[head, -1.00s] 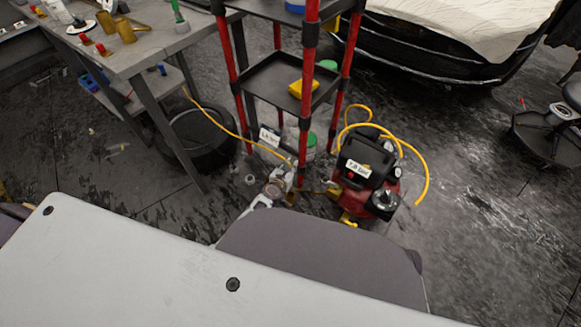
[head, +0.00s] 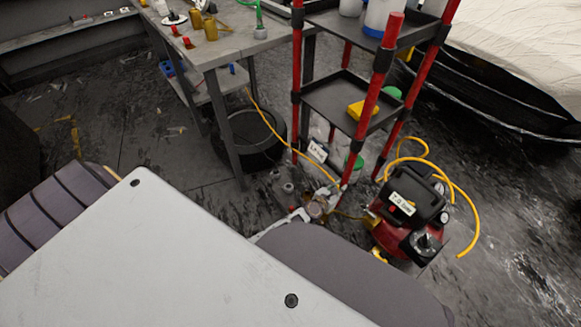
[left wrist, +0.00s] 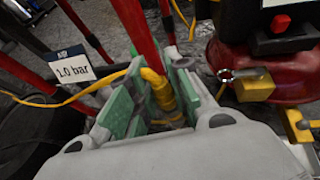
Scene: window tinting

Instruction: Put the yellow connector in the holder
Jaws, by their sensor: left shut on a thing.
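The yellow connector (left wrist: 160,90) is between the green-padded fingers of my left gripper (left wrist: 155,112) in the left wrist view. The gripper is shut on it, and a yellow hose runs off it to the left. In the head view my left gripper (head: 318,205) is low, in front of the shelf rack and left of the red compressor; the connector is too small to make out there. I cannot tell which part is the holder. A brass-yellow fitting (left wrist: 254,88) sits on the compressor (left wrist: 285,62), to the right of my gripper. My right gripper is out of view.
A rack with red posts (head: 368,95) stands just behind my left gripper. A grey workbench (head: 215,52) is at the back left, with a tire (head: 262,155) beside it. A yellow hose (head: 470,215) loops around the compressor. A covered car (head: 510,55) is at the back right.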

